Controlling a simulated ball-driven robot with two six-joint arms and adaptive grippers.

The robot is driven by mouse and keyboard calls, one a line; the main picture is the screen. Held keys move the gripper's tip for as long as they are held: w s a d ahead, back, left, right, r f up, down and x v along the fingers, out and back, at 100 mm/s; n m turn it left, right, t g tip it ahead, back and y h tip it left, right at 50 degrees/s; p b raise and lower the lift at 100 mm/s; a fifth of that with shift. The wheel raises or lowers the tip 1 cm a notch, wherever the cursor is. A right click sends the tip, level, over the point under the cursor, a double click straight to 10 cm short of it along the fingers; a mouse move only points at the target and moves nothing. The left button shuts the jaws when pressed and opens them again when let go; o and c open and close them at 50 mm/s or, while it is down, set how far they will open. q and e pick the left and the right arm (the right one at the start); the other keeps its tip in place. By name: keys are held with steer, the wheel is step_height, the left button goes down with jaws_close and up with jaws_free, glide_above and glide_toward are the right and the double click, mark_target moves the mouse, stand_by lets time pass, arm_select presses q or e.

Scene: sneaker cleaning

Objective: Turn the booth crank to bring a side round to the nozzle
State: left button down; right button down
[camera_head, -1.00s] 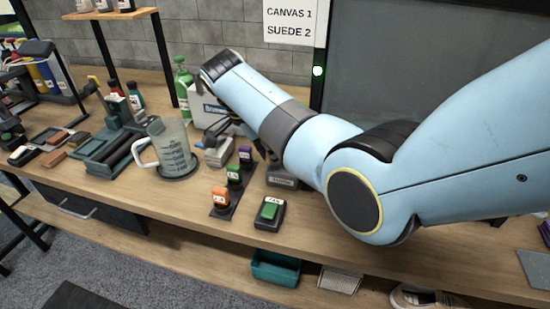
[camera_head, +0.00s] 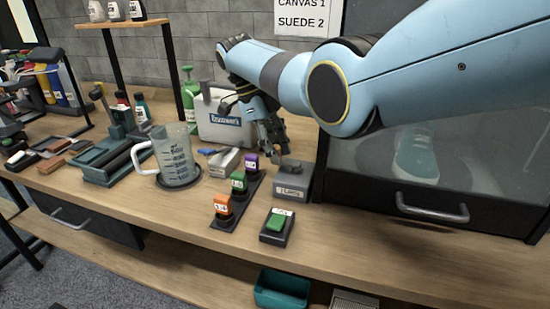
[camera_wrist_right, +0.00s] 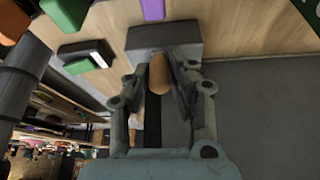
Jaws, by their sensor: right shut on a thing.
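The booth crank is a grey block (camera_head: 292,188) with a label on its front, standing at the booth's left front corner. In the right wrist view its block (camera_wrist_right: 163,42) is at the top, with a tan wooden handle (camera_wrist_right: 159,74) in front of it. My right gripper (camera_head: 279,152) is shut on this handle, its fingers on either side. The booth (camera_head: 365,190) is a dark cabinet with a glass front and a metal pull. A teal sneaker (camera_head: 416,158) shows dimly behind the glass. My left gripper is not in view.
Orange, green and purple blocks (camera_head: 238,187) stand in a row left of the crank, near a green button (camera_head: 277,222). A measuring jug (camera_head: 175,155) stands further left. A white box (camera_head: 222,118) is behind.

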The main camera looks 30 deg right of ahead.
steer(key=shift+w+d+m, duration=0.15)
steer(key=shift+m, duration=0.25)
steer(key=c, duration=1.2)
jaws_free()
steer(key=shift+b, duration=0.3)
steer(key=shift+o, duration=0.2)
